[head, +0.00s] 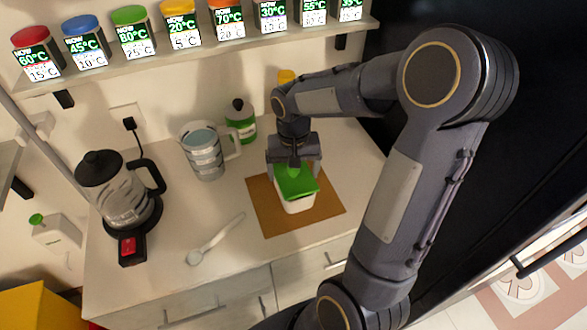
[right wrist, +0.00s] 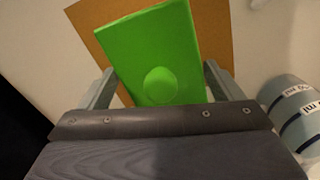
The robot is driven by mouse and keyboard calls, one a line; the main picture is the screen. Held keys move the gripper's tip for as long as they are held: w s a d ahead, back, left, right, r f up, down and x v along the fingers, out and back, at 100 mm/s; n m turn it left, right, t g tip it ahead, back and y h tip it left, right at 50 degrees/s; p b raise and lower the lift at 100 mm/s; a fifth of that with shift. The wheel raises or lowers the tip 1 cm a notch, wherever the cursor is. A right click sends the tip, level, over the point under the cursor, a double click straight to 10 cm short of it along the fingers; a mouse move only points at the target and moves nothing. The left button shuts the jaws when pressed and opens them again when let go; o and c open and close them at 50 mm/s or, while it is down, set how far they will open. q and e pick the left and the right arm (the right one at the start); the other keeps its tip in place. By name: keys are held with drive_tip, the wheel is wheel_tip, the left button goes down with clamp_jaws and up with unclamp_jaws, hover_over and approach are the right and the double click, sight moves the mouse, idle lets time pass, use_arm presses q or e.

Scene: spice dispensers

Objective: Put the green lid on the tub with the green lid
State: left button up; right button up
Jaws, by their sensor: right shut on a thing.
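The green lid (head: 296,181) is a flat rectangle with a round knob. It lies over the white tub (head: 299,205), which stands on a brown mat (head: 270,222) on the counter. My right gripper (head: 294,168) points down from above and is shut on the green lid. In the right wrist view, the lid (right wrist: 155,40) sits between the two fingers (right wrist: 158,88), with the knob near the palm. The lid hides the tub's top, so I cannot tell whether it is fully seated. My left gripper is not in view.
A measuring jug (head: 205,155) and a green-labelled bottle (head: 241,120) stand behind left of the mat. A coffee pot (head: 121,190) stands at left, and a white spoon (head: 215,240) lies in front. A shelf (head: 185,48) of several coloured-lid dispensers runs above.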

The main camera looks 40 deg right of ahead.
drive_tip(key=shift+f+b, duration=0.4)
drive_tip(key=shift+f, duration=0.2)
drive_tip(key=o, duration=0.8)
drive_tip(key=shift+r, duration=0.1)
drive_tip(key=shift+r+p, duration=0.35)
wheel_tip(320, 180, up, 12)
drive_tip(key=s+a+f+n+t+y, duration=0.3)
drive_tip(key=s+a+n+t, duration=0.1)
drive_tip(key=s+a, duration=0.7)
drive_tip(key=s+t, duration=0.1)
drive_tip(key=s, duration=0.2)
drive_tip(key=shift+s+a+n+t+y, duration=0.3)
drive_tip(key=shift+s+n+y, duration=0.1)
